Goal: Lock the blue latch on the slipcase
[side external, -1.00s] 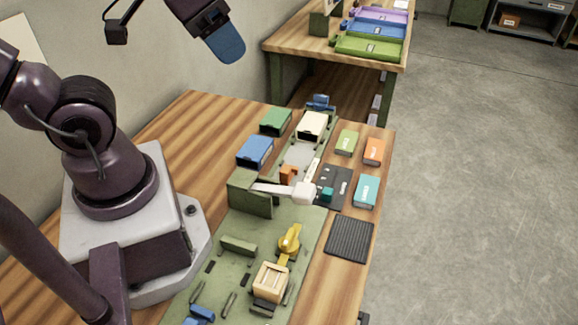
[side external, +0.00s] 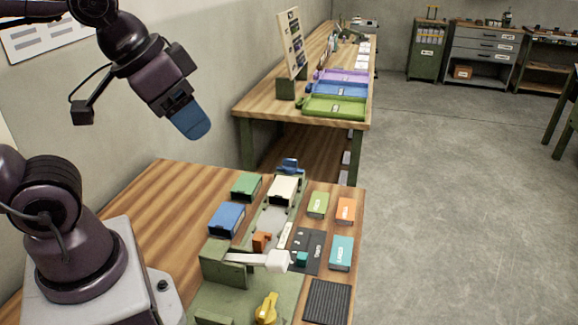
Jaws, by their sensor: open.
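A cream box (side external: 283,191) sits at the far end of a green fixture on the wooden table; it may be the slipcase, but I cannot tell for sure. A blue part (side external: 289,166) stands just behind it, at the fixture's far end, and looks like the blue latch. It is small in the picture, and whether it is locked does not show. My gripper (side external: 190,119), with blue finger pads, hangs in the air above and left of the boxes, clear of everything. It is open and empty; its fingers overlap in this view.
A blue box (side external: 227,219) and a green box (side external: 246,186) stand left of the cream box. An orange block (side external: 261,241) and a white-ended lever (side external: 276,260) lie nearer. Small blocks, including a teal one (side external: 341,252), stand right. A second table holds coloured trays (side external: 335,107).

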